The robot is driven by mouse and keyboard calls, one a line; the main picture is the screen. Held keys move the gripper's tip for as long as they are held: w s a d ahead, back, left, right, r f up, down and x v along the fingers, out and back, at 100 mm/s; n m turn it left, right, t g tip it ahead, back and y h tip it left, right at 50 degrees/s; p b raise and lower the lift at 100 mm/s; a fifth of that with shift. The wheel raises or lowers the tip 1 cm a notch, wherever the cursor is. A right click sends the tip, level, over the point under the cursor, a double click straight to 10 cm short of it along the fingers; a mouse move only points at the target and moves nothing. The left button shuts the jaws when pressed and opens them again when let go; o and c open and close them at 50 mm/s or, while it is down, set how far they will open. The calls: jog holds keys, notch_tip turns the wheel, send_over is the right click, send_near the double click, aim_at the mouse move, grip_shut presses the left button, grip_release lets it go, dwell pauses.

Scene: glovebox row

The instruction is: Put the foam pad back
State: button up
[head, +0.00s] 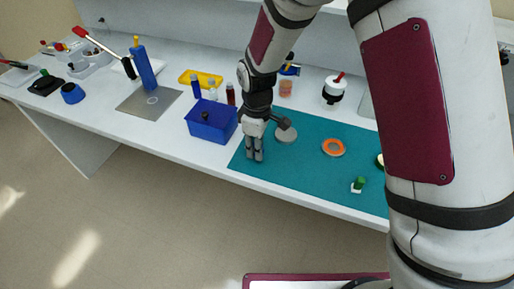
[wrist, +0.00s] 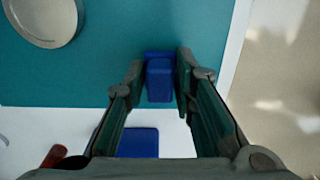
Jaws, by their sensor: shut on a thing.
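My gripper (head: 254,155) is over the left front part of the teal mat (head: 305,182). In the wrist view its fingers (wrist: 160,82) are closed on a small blue block (wrist: 160,80), which has a wider end pointing away from the palm. I cannot tell for sure that this block is the foam pad; no other thing in view clearly looks like one. In the head view the block is hidden by the fingers. I cannot tell whether it touches the mat.
A blue bin (head: 204,130) stands just left of my gripper. A grey disc (head: 286,136), an orange ring (head: 333,148) and a green-topped piece (head: 358,185) lie on the mat. A yellow tray (head: 201,78) and small bottles stand behind. The table's front edge is close.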

jog(key=shift+f, duration=0.55)
jog(key=shift+f, duration=0.15)
jog(key=o, duration=1)
